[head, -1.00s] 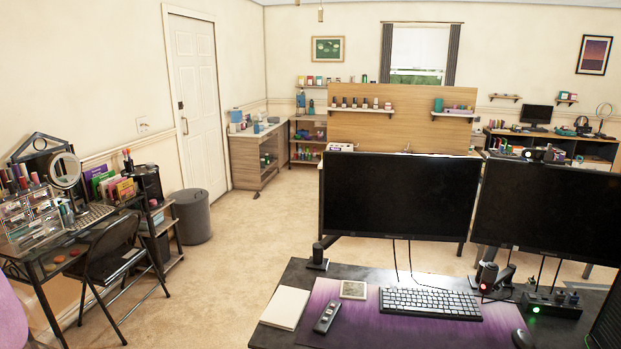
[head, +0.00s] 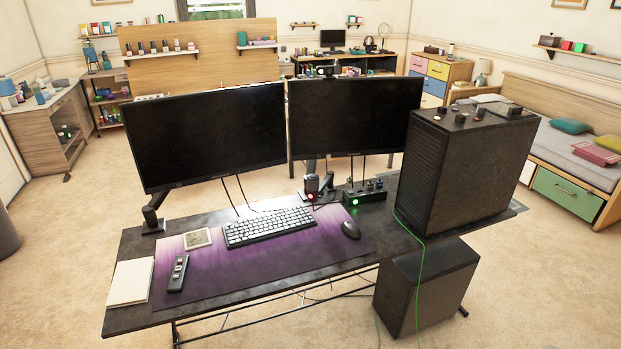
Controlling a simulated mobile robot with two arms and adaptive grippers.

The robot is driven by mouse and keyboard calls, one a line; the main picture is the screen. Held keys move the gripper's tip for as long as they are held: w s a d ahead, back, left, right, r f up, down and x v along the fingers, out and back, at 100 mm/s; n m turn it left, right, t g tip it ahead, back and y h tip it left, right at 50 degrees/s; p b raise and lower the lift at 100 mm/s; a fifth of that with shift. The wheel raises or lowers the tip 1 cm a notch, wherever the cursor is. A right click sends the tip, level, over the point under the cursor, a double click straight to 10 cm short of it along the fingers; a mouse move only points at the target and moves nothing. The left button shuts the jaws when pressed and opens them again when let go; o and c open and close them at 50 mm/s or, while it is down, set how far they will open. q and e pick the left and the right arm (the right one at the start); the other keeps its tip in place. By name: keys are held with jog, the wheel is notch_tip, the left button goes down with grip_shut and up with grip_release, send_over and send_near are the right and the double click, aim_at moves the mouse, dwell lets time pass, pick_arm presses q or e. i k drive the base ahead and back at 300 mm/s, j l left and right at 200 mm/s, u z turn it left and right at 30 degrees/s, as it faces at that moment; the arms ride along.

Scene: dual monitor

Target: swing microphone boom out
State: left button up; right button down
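A small dark microphone (head: 312,184) with a red light stands at the back of the desk, below the gap between the two monitors. Its boom is hard to make out against the dark monitor stand and desk. The left monitor (head: 208,135) and the right monitor (head: 352,118) are black and stand side by side behind the keyboard. The desk (head: 140,245) is dark, with a purple mat (head: 215,275) on it. Neither of my grippers is in view.
A keyboard (head: 268,227), mouse (head: 351,229), remote (head: 178,273), notebook (head: 130,281) and coaster (head: 197,238) lie on the desk. A control box (head: 364,192) with a green light sits right of the microphone. A large black computer case (head: 465,165) fills the desk's right end. Open carpet surrounds the desk.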

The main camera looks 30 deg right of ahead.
aim_at(331, 173)
jog(key=z, duration=1.2)
